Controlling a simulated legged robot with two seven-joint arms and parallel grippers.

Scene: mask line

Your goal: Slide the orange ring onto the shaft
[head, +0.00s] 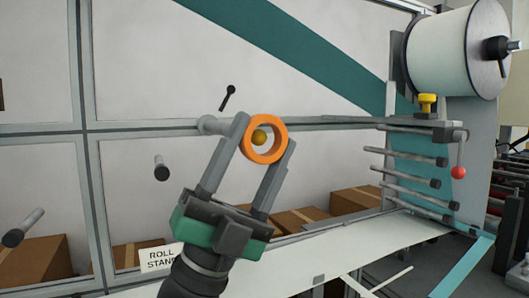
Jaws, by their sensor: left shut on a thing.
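My left gripper (264,134) is in the middle of the head view, with its fingers pointing up and shut on the orange ring (282,143). The ring's open face is turned towards me. A gold rounded tip (259,137) shows through the ring's hole. I cannot tell whether it is the end of the shaft, or whether it is inside the ring or behind it. A grey rod end (210,125) sticks out left of the fingers, and its continuation is hidden behind them. My right gripper is not in view.
Dark-ended pegs (161,170) stick out at left. A large white roll (438,50) hangs upper right, above several grey rollers (405,182) and a red-knobbed lever (458,171). Cardboard boxes (355,199) stand behind the frame. A pale web (370,237) runs below.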

